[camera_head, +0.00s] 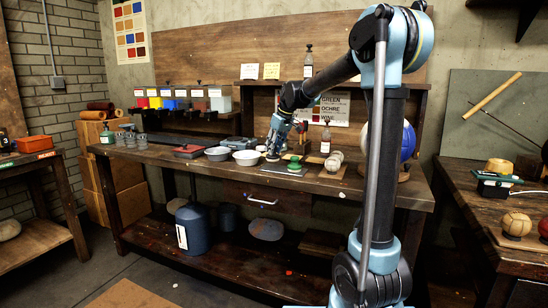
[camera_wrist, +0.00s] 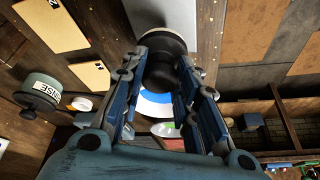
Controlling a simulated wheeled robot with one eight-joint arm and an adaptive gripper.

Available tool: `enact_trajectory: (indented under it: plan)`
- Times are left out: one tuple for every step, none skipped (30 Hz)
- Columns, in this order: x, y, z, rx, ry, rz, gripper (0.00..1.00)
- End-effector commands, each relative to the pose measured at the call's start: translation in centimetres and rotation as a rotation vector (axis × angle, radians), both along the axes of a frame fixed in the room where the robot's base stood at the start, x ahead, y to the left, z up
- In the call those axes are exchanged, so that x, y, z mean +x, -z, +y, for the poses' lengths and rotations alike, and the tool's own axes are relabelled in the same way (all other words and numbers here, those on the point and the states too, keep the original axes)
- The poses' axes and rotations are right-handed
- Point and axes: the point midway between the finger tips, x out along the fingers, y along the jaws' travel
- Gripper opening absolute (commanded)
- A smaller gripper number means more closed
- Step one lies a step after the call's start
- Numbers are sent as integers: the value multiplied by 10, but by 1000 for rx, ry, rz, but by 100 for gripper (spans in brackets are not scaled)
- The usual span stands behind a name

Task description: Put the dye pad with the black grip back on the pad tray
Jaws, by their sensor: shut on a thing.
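My gripper (camera_head: 277,146) is low over the back workbench, at the left end of the grey pad tray (camera_head: 288,171). In the wrist view my gripper (camera_wrist: 160,85) is shut on the dye pad with the black grip (camera_wrist: 160,65); its dark round body shows between the two fingers, with a pale rim at its far side. In the head view the pad is small and partly hidden by the fingers. A green pad (camera_head: 294,164) sits on the tray just right of my gripper. I cannot tell whether the held pad touches the tray.
A rinse bottle (camera_wrist: 45,95) shows in the wrist view.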

Motion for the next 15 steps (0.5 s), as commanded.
enact_trajectory:
  plan:
    - [0,7,0,0,0,0,0]
    - [0,10,0,0,0,0,0]
    - [0,16,0,0,0,0,0]
    - [0,21,0,0,0,0,0]
    - [0,25,0,0,0,0,0]
    - [0,29,0,0,0,0,0]
    - [0,31,0,0,0,0,0]
    - [0,33,0,0,0,0,0]
    - [0,33,0,0,0,0,0]
    - [0,33,0,0,0,0,0]
    - [0,33,0,0,0,0,0]
    - [0,33,0,0,0,0,0]
    - [0,33,0,0,0,0,0]
    - [0,33,0,0,0,0,31]
    - [0,33,0,0,0,0,40]
